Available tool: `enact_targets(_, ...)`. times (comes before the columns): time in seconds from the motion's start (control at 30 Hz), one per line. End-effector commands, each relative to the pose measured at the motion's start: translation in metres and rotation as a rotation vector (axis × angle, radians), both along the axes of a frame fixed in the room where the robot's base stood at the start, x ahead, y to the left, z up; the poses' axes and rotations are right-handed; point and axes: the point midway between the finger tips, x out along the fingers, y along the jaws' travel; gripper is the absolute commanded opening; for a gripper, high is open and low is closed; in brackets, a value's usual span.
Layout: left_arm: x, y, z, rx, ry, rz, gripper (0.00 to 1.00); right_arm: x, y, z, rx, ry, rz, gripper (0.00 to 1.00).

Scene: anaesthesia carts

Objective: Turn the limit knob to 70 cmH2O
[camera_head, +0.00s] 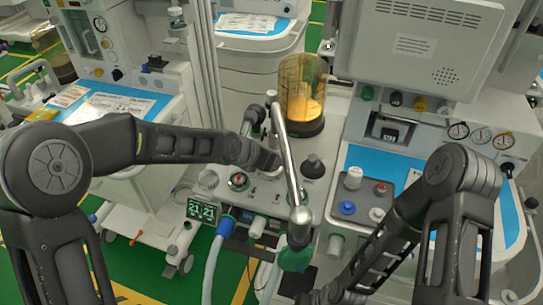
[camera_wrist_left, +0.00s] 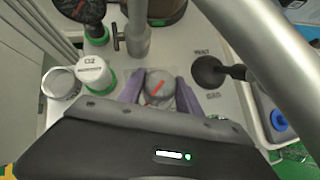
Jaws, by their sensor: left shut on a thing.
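The limit knob, a round grey knob (camera_wrist_left: 160,88) with a red pointer line, sits on the pale machine top in the left wrist view. Its red line slants up to the right. My left gripper (camera_wrist_left: 161,80) has its two purple fingers on either side of the knob, shut on it. The scale around the knob cannot be read. In the head view my left arm reaches in from the left to the machine top, behind a shiny metal tube (camera_head: 287,160); the knob is hidden there. My right arm runs down to the bottom edge, its gripper out of frame.
A black-capped knob (camera_wrist_left: 208,72) stands just right of the gripper. A white O2 cap (camera_wrist_left: 95,72) on a green base stands to the left. The metal tube crosses close above. An amber bellows canister (camera_head: 302,95) stands behind, and a numeric display (camera_head: 202,211) faces front.

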Motion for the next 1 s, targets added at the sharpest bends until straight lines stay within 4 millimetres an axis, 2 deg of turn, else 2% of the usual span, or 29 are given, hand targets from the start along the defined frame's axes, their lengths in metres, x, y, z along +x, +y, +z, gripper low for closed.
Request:
enact_targets(0.03, -0.0001, 0.0000, 0.0001, 0.000, 0.000, 0.000, 0.29, 0.0000, 0.0000, 0.0000, 0.000, 0.000, 0.000, 0.00)
enact_targets(0.4, -0.0001, 0.0001, 0.0001, 0.000, 0.000, 0.000, 0.01, 0.0000, 0.0000, 0.0000, 0.000, 0.000, 0.000, 0.00)
enact_targets(0.73, 0.0007, 0.0015, -0.0002, -0.002, 0.001, -0.025, 0.01, 0.0000, 0.0001, -0.0007, 0.000, 0.000, 0.000, 0.00)
enact_targets(1.0, 0.0014, 0.0023, -0.0003, -0.003, 0.000, -0.126, 0.01, 0.0000, 0.0000, -0.0025, 0.000, 0.000, 0.000, 0.00)
